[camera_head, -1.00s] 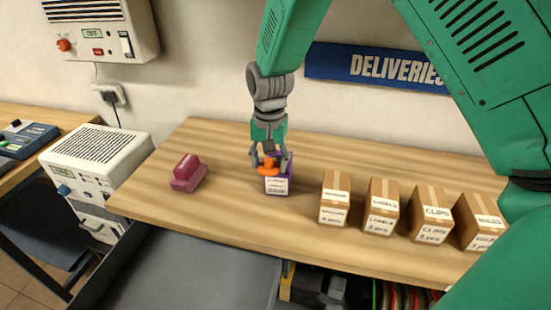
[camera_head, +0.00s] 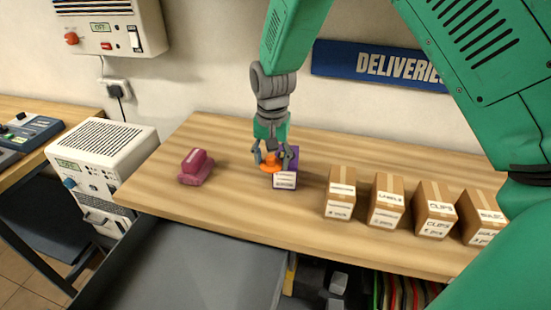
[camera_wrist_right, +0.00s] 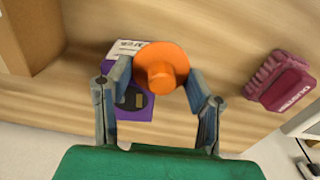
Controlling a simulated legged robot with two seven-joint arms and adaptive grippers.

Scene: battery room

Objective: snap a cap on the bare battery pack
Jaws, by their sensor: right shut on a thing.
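My right gripper (camera_head: 271,161) is shut on an orange cap (camera_head: 270,162), a round disc with a raised knob. The wrist view shows the cap (camera_wrist_right: 161,66) between the two fingers. The purple pack (camera_head: 286,181) with a white front label stands on the bench, just behind and right of the cap in the head view. In the wrist view the pack (camera_wrist_right: 139,110) shows partly under the cap, with a dark oval patch on it uncovered. The cap looks offset from the pack; I cannot tell the height between them. My left gripper is out of view.
A maroon duster (camera_head: 195,168) lies left on the wooden bench (camera_head: 240,220). Several cardboard boxes (camera_head: 386,201) stand in a row at right. A white instrument (camera_head: 108,155) is beyond the bench's left end. The bench between duster and pack is clear.

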